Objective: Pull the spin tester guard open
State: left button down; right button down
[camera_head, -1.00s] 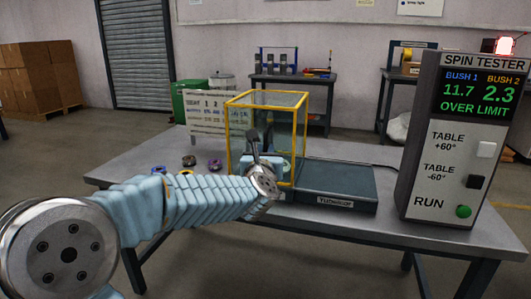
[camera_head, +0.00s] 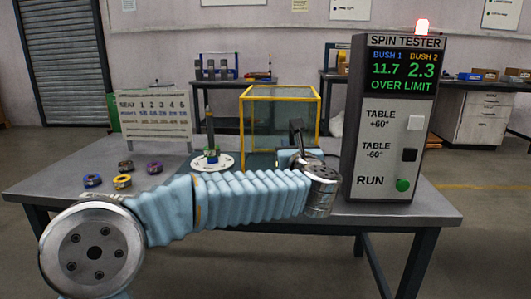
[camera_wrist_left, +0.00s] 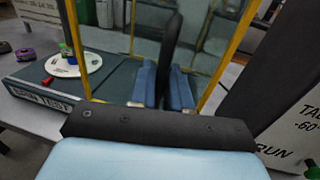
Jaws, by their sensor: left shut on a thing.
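The spin tester guard (camera_head: 282,92) is a clear box with a yellow frame. It stands on the right part of the dark base, beside the tester cabinet (camera_head: 376,120). A white round table (camera_head: 226,163) with an upright dark part (camera_head: 210,130) on it is uncovered left of the guard. The white table also shows in the left wrist view (camera_wrist_left: 92,66). My left gripper (camera_head: 292,156) is at the front of the guard. Its blue fingers (camera_wrist_left: 166,88) are shut on the guard's upright black handle (camera_wrist_left: 172,45). My right gripper is out of view.
Several coloured rings (camera_head: 122,181) lie on the grey table (camera_head: 60,180) at left. A printed board (camera_head: 150,117) stands behind them.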

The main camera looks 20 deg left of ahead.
pick_arm(q)
jog(key=shift+w+d, duration=0.3)
jog(key=shift+d, duration=0.6)
jog(key=c, duration=1.3)
grip_release()
jog(key=b+v, duration=0.1)
jog(key=v, duration=1.2)
jog(key=shift+s+d+b, duration=0.2)
jog(key=shift+s+b, duration=0.15)
